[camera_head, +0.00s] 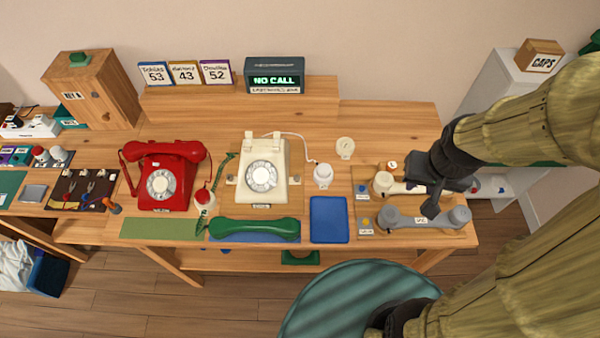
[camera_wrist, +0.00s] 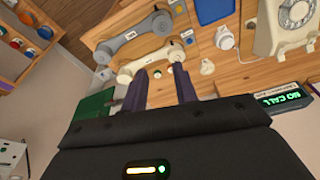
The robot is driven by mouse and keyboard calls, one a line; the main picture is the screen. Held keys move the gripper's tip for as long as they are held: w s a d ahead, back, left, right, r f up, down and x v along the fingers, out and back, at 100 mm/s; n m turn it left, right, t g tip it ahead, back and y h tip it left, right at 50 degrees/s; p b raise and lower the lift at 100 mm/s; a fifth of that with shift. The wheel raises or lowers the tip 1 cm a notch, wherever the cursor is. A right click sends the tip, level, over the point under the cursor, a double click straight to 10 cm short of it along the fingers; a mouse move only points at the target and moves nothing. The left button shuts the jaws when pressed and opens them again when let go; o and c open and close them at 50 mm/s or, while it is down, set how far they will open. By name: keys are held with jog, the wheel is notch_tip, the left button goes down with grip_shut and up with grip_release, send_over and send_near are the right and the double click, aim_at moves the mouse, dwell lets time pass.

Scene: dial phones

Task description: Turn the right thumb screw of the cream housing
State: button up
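The cream housing (camera_head: 279,190) is a dial phone body on a wooden base in the middle of the bench. It also shows at the upper right of the wrist view (camera_wrist: 275,38). A small brass-coloured spot at its right edge (camera_head: 295,180) looks like the right thumb screw, too small to make out its angle. My gripper (camera_head: 428,197) is well to the right of the housing, above the cream and grey handsets. In the wrist view my gripper's fingers (camera_wrist: 161,88) stand apart with nothing between them.
The cream handset (camera_wrist: 150,62) and grey handset (camera_head: 420,218) lie below my gripper. A white knobbed part (camera_head: 322,176) and blue tray (camera_head: 329,220) lie between gripper and housing. A green handset (camera_head: 255,228) lies before the housing; a red phone (camera_head: 160,188) stands left.

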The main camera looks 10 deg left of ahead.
aim_at(297, 176)
jog(key=w+a+f+n+g+y+b, duration=0.2)
jog(key=w+a+f+n, duration=0.3)
jog(key=w+a+n, duration=0.3)
jog(key=w+a+f+n+g+y+b, duration=0.1)
jog(key=w+a+f+n+g+b, duration=0.2)
jog(key=a+n, duration=1.2)
jog(key=w+f+n+b, duration=0.2)
jog(key=w+f, duration=0.1)
jog(key=w, duration=0.2)
jog(key=shift+w+a+y, duration=0.35)
jog(key=shift+y, duration=0.05)
jog(key=shift+f, duration=0.2)
jog(key=p+x, duration=0.1)
jog(key=x, duration=1.6)
jog(key=shift+s+f+p, duration=0.15)
jog(key=shift+s+p, duration=0.05)
jog(key=shift+p, duration=0.1)
jog(key=shift+c, duration=0.4)
grip_shut()
